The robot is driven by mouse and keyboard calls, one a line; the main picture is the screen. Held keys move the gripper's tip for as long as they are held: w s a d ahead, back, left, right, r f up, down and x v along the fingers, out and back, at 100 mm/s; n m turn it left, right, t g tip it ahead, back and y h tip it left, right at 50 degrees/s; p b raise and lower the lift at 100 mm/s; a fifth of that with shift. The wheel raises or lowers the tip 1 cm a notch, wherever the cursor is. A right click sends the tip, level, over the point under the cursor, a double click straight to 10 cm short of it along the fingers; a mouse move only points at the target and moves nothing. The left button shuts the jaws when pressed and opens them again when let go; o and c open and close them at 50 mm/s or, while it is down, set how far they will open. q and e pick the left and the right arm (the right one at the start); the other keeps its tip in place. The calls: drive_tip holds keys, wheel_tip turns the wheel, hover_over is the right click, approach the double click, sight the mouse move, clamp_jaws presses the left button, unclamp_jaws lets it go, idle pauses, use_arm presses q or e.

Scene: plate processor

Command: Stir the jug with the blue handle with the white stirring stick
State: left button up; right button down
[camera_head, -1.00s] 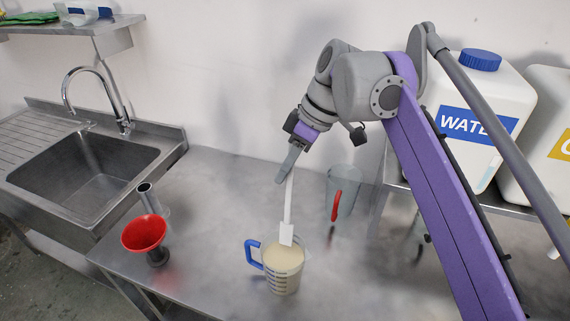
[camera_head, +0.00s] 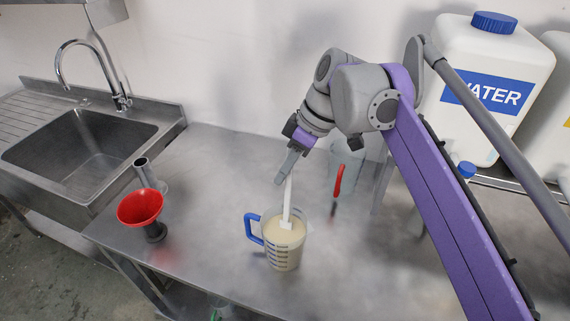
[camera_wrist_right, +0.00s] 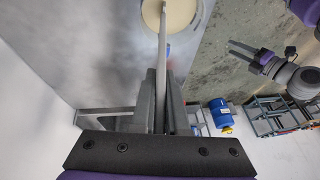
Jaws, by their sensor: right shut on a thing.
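The jug with the blue handle (camera_head: 280,252) stands upright on the metal table, holding a pale liquid. Its handle points left. The white stirring stick (camera_head: 287,208) slants down from my right gripper (camera_head: 284,180), and its flat lower end is at the liquid inside the jug mouth. My right gripper is above the jug, shut on the stick's upper part. In the right wrist view the stick (camera_wrist_right: 162,70) runs from between the fingers to the round pale liquid surface (camera_wrist_right: 178,12). My left gripper is not in the head view; part of an arm (camera_wrist_right: 265,62) shows at right in the wrist view.
A clear jug with a red handle (camera_head: 339,181) stands behind, close to my right arm. A red funnel (camera_head: 140,207) and a metal cylinder (camera_head: 143,170) are at left, by the sink (camera_head: 80,145). A water container (camera_head: 490,90) stands at the back right. Table left of the jug is clear.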

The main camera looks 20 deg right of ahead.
drive_tip(key=shift+s+a+f+b, duration=0.15)
drive_tip(key=shift+f+b, duration=0.5)
drive_tip(key=shift+f, duration=0.65)
drive_tip(key=shift+s+a+f+b, duration=0.15)
drive_tip(key=shift+f+b, duration=0.45)
drive_tip(key=shift+f, duration=0.7)
drive_tip(key=shift+d, duration=0.1)
drive_tip(key=shift+s, duration=0.1)
